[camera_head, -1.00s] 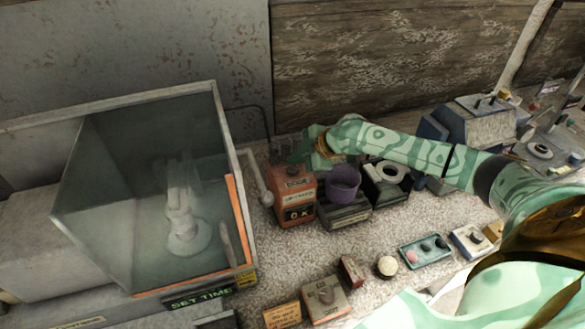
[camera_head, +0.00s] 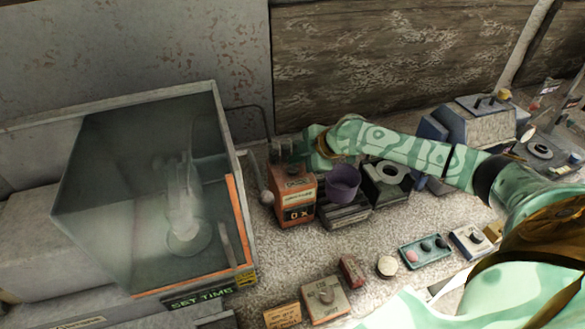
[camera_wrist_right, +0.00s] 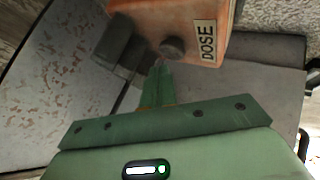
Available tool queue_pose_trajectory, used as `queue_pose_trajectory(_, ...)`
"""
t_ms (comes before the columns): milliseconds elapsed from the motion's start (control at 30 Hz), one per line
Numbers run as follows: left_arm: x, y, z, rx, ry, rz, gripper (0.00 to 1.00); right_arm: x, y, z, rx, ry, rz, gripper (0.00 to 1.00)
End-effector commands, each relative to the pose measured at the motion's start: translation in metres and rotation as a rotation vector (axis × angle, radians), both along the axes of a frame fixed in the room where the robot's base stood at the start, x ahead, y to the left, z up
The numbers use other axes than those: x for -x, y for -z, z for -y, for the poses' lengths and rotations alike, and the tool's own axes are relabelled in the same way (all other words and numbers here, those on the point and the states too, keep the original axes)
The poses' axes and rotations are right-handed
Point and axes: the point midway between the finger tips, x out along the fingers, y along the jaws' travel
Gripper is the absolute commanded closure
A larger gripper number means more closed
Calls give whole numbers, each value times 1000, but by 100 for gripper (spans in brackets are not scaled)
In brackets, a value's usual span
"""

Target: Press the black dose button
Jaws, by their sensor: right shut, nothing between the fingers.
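The orange dose box (camera_head: 294,202) stands on the speckled bench right of the glass-fronted cabinet. In the right wrist view its orange wall (camera_wrist_right: 195,18) carries a DOSE label (camera_wrist_right: 205,41) beside a round black dose button (camera_wrist_right: 172,47). My right gripper (camera_wrist_right: 158,67) is shut and empty, its green fingertips right at the button's edge; I cannot tell whether they touch it. In the head view the right hand is at the back of the box top, and the button cannot be made out there. My left gripper is not in view.
A purple cup (camera_head: 342,183) on a dark stand sits right beside the box, with a grey device with a white ring (camera_head: 389,173) beyond it. The cabinet (camera_head: 150,190) stands to the left. A teal tray (camera_head: 426,251) and small blocks lie in front.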

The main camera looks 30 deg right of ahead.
Motion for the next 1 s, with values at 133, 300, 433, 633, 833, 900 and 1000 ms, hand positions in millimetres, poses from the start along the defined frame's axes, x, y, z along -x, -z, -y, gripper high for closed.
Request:
queue_pose_trajectory(133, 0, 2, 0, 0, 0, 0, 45, 0, 6, 0, 0, 1, -2, 100)
queue_pose_trajectory(300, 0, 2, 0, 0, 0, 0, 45, 0, 8, 0, -1, 1, 0, 100)
queue_pose_trajectory(433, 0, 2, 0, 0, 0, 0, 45, 0, 8, 0, 0, 0, 0, 100)
queue_pose_trajectory(633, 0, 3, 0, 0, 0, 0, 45, 0, 8, 0, 0, 0, 0, 100)
queue_pose_trajectory(833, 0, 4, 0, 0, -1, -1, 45, 0, 11, 0, -1, 0, -1, 100)
queue_pose_trajectory(900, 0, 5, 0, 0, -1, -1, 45, 0, 12, 0, -1, 0, -1, 100)
queue_pose_trajectory(1000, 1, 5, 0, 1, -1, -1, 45, 0, 13, 0, -1, 0, -1, 100)
